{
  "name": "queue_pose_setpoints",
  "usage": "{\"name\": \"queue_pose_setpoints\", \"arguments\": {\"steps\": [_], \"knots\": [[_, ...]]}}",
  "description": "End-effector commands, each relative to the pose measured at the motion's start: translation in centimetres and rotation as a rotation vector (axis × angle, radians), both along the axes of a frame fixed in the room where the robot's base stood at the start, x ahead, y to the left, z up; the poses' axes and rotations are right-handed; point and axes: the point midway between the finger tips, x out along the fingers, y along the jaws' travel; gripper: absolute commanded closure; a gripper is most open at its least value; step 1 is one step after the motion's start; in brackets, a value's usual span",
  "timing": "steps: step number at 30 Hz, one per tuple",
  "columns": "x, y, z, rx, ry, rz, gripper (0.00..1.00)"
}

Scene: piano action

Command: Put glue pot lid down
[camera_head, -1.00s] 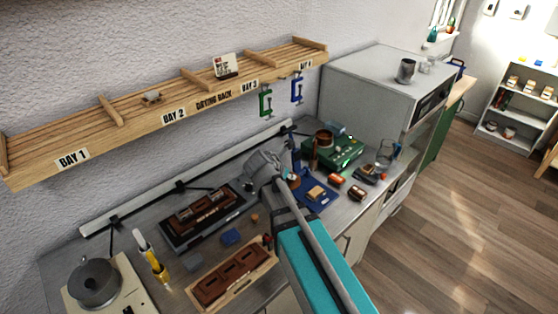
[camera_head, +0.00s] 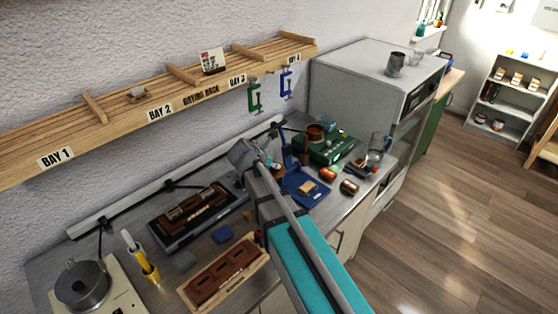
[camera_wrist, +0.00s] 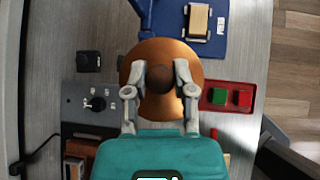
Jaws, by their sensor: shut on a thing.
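The glue pot lid (camera_wrist: 158,54) is a round copper-coloured disc with a dark brown knob, seen from above in the wrist view. My gripper (camera_wrist: 158,78) is shut on the knob, one finger on each side. In the head view, my gripper (camera_head: 246,153) is over the bench beside a blue mat (camera_head: 297,185), and the lid is mostly hidden behind my arm. I cannot tell whether the lid touches the bench. An open copper-coloured pot (camera_head: 315,131) stands on a green unit (camera_head: 340,148) at the back right.
The blue mat also shows in the wrist view (camera_wrist: 180,38), above the lid. A control box with red and green buttons (camera_wrist: 228,97) is right of the lid; a grey switch panel (camera_wrist: 88,104) is left. A wooden tray (camera_head: 225,275) and dark case (camera_head: 190,215) lie on the bench.

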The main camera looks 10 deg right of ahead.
Motion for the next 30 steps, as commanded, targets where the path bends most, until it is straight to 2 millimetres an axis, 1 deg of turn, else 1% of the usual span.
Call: {"name": "queue_pose_setpoints", "arguments": {"steps": [1, 5, 9, 12, 15, 18, 21, 24, 30], "knots": [[2.0, 0.6, -1.1, 0.000, 0.000, -0.007, 1.00], [5.7, 1.8, -2.7, 0.001, 0.001, -0.033, 1.00], [9.9, 3.1, -4.4, 0.001, 0.000, -0.063, 1.00], [12.6, 4.0, -5.5, 0.001, 0.001, -0.083, 1.00], [14.7, 4.7, -6.3, 0.000, -0.001, -0.101, 1.00], [16.2, 5.3, -6.9, -0.001, 0.000, -0.114, 1.00], [17.1, 5.6, -7.2, -0.002, -0.001, -0.123, 1.00], [17.5, 5.8, -7.3, -0.002, -0.001, -0.127, 1.00], [17.6, 5.8, -7.3, -0.001, -0.002, -0.129, 1.00]]}}
